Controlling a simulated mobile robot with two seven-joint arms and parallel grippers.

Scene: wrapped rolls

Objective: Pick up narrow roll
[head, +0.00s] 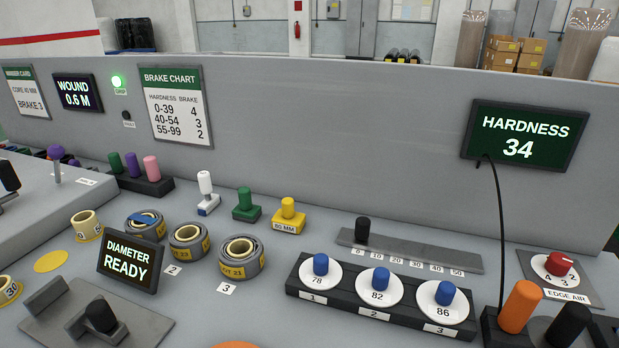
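Three grey wrapped rolls with yellow labels stand in a row on the grey bench. The back roll (145,224) has a blue band across its top and is partly hidden by a small display. The middle roll (190,243) stands by a card marked 2. The front roll (240,259) stands by a card marked 3. I cannot tell for certain which one is the narrow roll. Neither of my grippers is in view, and nothing is seen touching the rolls.
A "DIAMETER READY" display (130,262) stands just in front of the rolls. White, green and yellow knobbed blocks (288,215) stand behind them. A black block with three blue-knobbed dials (378,292) lies to the right. The hardness display (525,137) reads 34.

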